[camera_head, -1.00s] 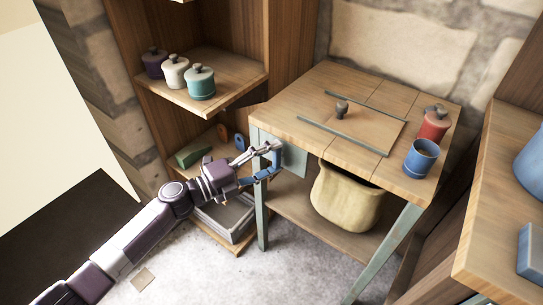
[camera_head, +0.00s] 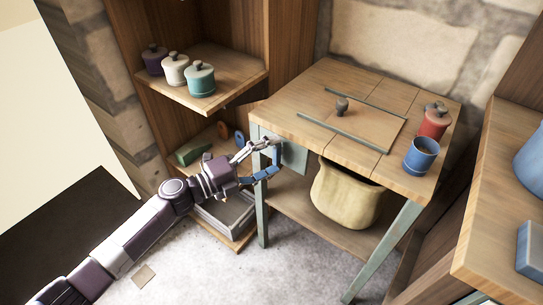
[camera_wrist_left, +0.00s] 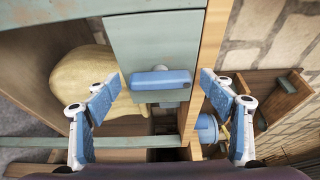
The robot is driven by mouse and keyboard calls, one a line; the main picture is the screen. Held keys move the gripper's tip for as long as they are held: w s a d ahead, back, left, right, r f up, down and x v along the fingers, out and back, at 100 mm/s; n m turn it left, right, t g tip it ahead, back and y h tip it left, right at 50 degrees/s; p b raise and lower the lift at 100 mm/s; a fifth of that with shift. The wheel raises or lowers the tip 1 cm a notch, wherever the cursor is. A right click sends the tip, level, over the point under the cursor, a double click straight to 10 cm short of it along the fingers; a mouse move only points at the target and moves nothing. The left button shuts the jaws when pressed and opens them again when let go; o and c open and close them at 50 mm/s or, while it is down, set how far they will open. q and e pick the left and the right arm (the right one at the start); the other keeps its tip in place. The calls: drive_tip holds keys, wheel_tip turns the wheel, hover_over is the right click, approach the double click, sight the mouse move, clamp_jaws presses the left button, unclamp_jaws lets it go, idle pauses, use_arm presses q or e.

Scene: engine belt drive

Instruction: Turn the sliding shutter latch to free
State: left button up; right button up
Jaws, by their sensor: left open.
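The latch is a blue bar handle (camera_head: 277,156) on a grey-green plate (camera_head: 294,158) under the front left edge of the wooden table. In the left wrist view the blue bar (camera_wrist_left: 160,79) lies across the picture on its plate. My left gripper (camera_head: 267,158) is open in front of the bar. Its blue-padded fingers (camera_wrist_left: 160,84) stand on either side of the bar's ends, apart from it in the wrist view. A wooden panel with a dark knob (camera_head: 342,105) lies between two rails on the table top. My right gripper is out of view.
A red lidded jar (camera_head: 433,123) and a blue mug (camera_head: 420,156) stand at the table's right end. A tan sack (camera_head: 346,194) sits on the lower shelf. A wooden shelf with lidded jars (camera_head: 200,79) is on the left. A grey tray (camera_head: 226,213) lies low behind my arm.

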use_arm(q)
drive_tip(key=v, duration=1.2)
drive_tip(key=shift+w, duration=0.1)
